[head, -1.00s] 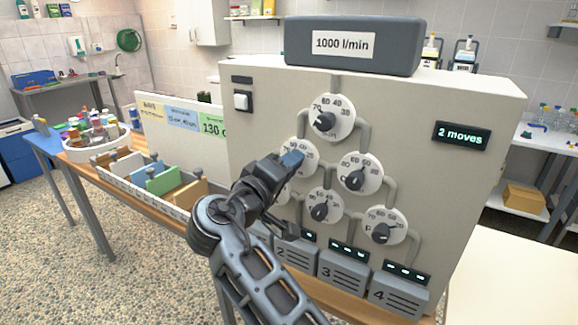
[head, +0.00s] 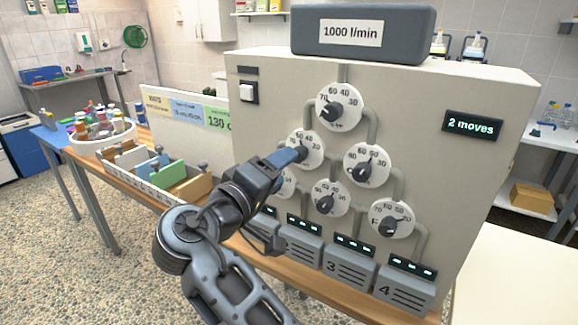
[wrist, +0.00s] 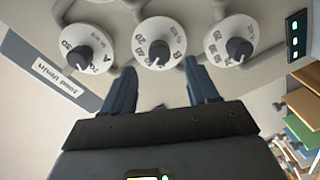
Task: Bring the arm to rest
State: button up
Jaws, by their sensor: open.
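My gripper (head: 290,158) is in front of the beige cabinet (head: 270,75) in the head view, near its left middle dial (head: 305,150). In the wrist view my gripper (wrist: 162,85) shows two blue-grey fingers spread apart with nothing between them. Beyond the fingertips are three white dials with black knobs, the middle dial (wrist: 160,43) lying between the fingers' directions. The fingers look apart from the knobs, though the exact distance is hard to tell. My arm partly hides the lower left dial (head: 287,183).
A display (head: 472,124) on the cabinet reads "2 moves". A dark box (head: 362,33) on top is labelled 1000 l/min. Numbered grey units (head: 352,263) line the cabinet's foot. A divided tray (head: 150,178) and a round tub of bottles (head: 102,140) stand left. Open floor lies at lower left.

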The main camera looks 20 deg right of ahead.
jog(key=shift+v, duration=0.95)
jog(key=s+d+f+n+t+y, duration=0.15)
jog(key=s+f+y, duration=0.35)
jog(key=s+f, duration=0.6)
jog(key=s+d+f+n+t+y, duration=0.1)
jog(key=s+f+n+y, duration=0.4)
jog(key=f, duration=1)
jog(key=s+m+y, duration=0.3)
jog(key=s, duration=0.8)
jog(key=s+d+r+m+t, duration=0.1)
jog(key=s+r+m, duration=0.1)
jog(key=s+r, duration=0.4)
jog(key=s+d+r+m+t+y, duration=0.1)
jog(key=s+r, duration=0.5)
jog(key=s, duration=0.6)
jog(key=d+m, duration=0.1)
jog(key=m, duration=0.1)
jog(key=shift+s+d+r+m, duration=0.2)
jog(key=shift+s+d+m, duration=0.1)
jog(key=shift+m, duration=0.05)
